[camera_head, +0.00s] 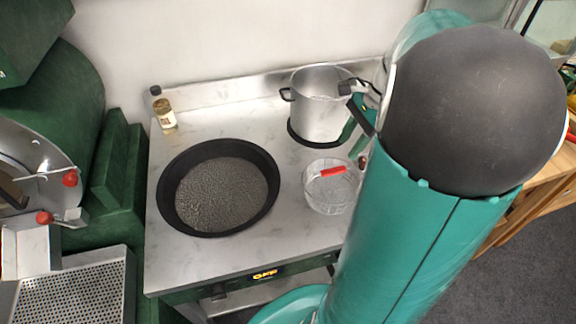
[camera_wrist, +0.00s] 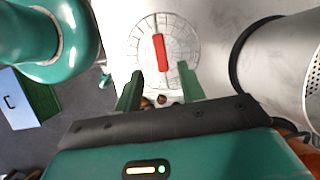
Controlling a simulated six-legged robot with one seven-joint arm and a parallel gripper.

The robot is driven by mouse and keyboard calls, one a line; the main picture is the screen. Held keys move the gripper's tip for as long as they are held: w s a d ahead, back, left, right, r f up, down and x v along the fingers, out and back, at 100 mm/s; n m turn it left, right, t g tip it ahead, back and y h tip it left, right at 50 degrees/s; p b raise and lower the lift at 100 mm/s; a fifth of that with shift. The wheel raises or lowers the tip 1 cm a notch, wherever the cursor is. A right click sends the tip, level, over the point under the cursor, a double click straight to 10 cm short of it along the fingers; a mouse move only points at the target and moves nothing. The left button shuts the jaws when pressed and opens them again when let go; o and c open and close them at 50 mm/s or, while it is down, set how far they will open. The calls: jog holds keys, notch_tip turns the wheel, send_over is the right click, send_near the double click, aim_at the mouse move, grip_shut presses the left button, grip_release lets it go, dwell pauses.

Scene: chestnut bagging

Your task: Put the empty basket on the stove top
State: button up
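The wire basket (camera_head: 330,195) with a red handle grip stands upright on the right part of the stove top (camera_head: 225,268). It looks empty. In the wrist view the basket (camera_wrist: 143,62) lies just beyond my fingertips, with its red grip between their directions. My gripper (camera_wrist: 159,80) has its two green fingers spread wide apart and holds nothing. In the head view my arm hides most of the gripper and the stove's right end.
A black pan (camera_head: 172,212) of dark grains sits left of the basket. A metal pot (camera_head: 318,118) stands behind it, close on the right in the wrist view (camera_wrist: 285,70). A spice jar (camera_head: 166,115) stands back left.

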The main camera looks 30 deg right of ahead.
jog(key=s+a+r+n+t+h, duration=0.1)
jog(key=a+r+n+t+h, duration=0.1)
jog(key=a+n, duration=0.8)
jog(key=s+a+r+n+t+h, duration=0.2)
jog(key=a+r+n, duration=0.1)
jog(key=a+n, duration=0.8)
jog(key=shift+s+a+r, duration=0.3)
jog(key=shift+a+r, duration=0.1)
jog(key=shift+a, duration=2.05)
jog(key=shift+s, duration=0.2)
